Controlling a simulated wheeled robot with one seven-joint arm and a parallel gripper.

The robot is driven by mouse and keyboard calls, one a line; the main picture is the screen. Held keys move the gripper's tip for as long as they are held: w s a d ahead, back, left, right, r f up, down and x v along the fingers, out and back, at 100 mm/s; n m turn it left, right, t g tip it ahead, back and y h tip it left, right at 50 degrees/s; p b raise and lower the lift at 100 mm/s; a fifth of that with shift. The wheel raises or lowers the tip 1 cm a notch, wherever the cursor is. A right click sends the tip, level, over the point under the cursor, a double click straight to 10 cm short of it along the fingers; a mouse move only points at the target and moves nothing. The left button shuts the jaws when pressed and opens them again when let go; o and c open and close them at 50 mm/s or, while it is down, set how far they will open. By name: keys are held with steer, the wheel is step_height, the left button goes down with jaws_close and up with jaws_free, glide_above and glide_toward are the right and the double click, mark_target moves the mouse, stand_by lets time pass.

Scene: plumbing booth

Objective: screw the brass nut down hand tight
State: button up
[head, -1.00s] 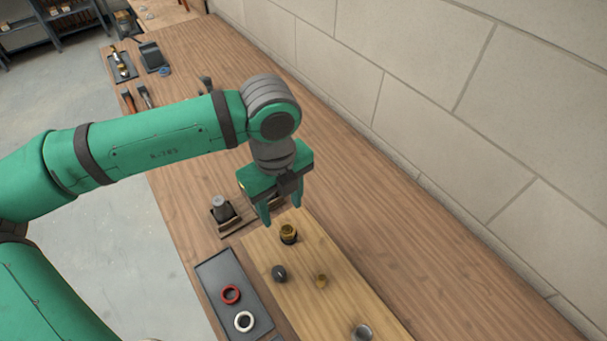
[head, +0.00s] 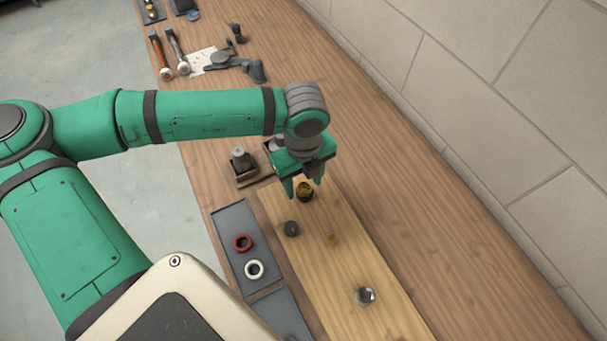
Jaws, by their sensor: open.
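The brass nut (head: 305,187) sits on top of a dark upright fitting on the pale wooden board (head: 385,318). My gripper (head: 304,190) points down with its two green fingers apart. In this view its fingertips show on either side of the brass nut; I cannot tell whether they touch it or how high they are. The fitting's lower part shows dark beneath the nut. How far down the nut sits on its thread is too small to tell.
A dark cap (head: 291,229), a small brass piece (head: 333,240) and a metal ring (head: 366,296) lie on the board. A grey tray (head: 232,215) holds a red ring (head: 242,243) and a white ring (head: 254,269). A wall (head: 480,90) runs along the right.

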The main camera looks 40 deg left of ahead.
steer(key=shift+w+f, duration=0.1)
steer(key=shift+f, duration=0.05)
steer(key=shift+c, duration=0.3)
steer(key=c, duration=1.1)
steer(key=m, duration=0.5)
steer(key=shift+f, duration=0.1)
steer(key=m, duration=0.8)
steer(key=shift+f+m, duration=0.1)
steer(key=shift+m, duration=0.2)
steer(key=m, duration=0.4)
steer(key=shift+f+m, duration=0.1)
steer(key=shift+m, duration=0.2)
steer(key=o, duration=2)
steer(key=shift+c, duration=0.2)
